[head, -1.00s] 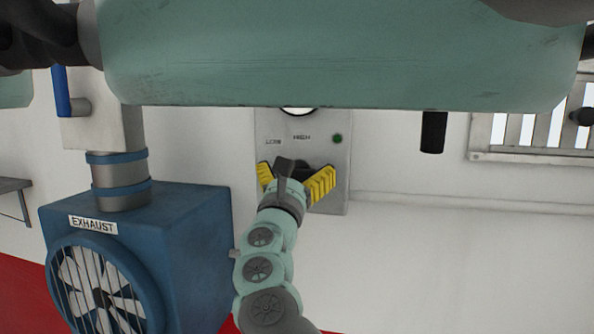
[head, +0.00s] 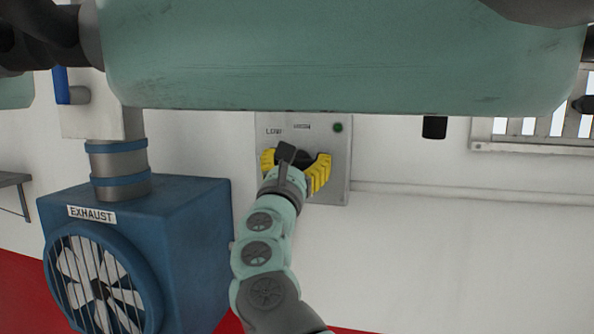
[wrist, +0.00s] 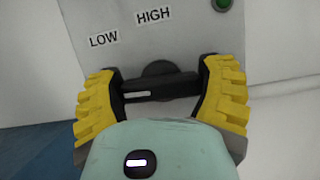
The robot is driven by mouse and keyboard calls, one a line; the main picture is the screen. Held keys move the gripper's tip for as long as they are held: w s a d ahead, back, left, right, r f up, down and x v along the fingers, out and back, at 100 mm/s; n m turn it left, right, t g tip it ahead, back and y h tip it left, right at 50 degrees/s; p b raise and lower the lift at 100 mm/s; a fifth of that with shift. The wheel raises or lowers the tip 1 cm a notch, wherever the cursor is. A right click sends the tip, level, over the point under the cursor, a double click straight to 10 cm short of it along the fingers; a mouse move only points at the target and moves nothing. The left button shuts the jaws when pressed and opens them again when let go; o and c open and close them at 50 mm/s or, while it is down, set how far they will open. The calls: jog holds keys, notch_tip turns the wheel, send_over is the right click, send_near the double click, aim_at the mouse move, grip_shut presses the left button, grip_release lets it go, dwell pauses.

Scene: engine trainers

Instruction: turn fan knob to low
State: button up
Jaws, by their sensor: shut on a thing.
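The fan knob (wrist: 160,86) is a dark bar handle on a round base, with a white mark near its left end. It lies nearly level, its left end a little lower, below the LOW label (wrist: 103,39) and the HIGH label (wrist: 153,16). My gripper (wrist: 160,90) has yellow ribbed fingers on both sides of the knob, shut on its two ends. In the head view my gripper (head: 297,165) is at the grey control panel (head: 340,185), and my wrist hides most of the knob.
A green button (head: 338,127) is at the panel's upper right. A blue exhaust fan box (head: 190,240) stands to the left, with a duct above it. A wall rail runs to the right. The white wall below it is clear.

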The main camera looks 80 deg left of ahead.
jog(key=m+b, duration=0.1)
jog(key=b, duration=0.1)
jog(key=m+t+b, duration=0.1)
jog(key=b, duration=0.1)
jog(key=shift+f, duration=0.35)
jog(key=m+t+h+b, duration=0.1)
jog(key=m+b, duration=0.2)
jog(key=shift+r, duration=0.15)
jog(key=m+t+h+b, duration=0.1)
jog(key=m+b, duration=0.1)
jog(key=m, duration=0.1)
jog(key=shift+h, duration=0.3)
jog(key=shift+w+m+t+h+b, duration=0.1)
jog(key=shift+m+t+h+b, duration=0.35)
jog(key=shift+m, duration=1.25)
jog(key=shift+h, duration=0.25)
jog(key=o, duration=1.1)
jog(key=shift+r, duration=0.1)
jog(key=shift+w+r, duration=0.1)
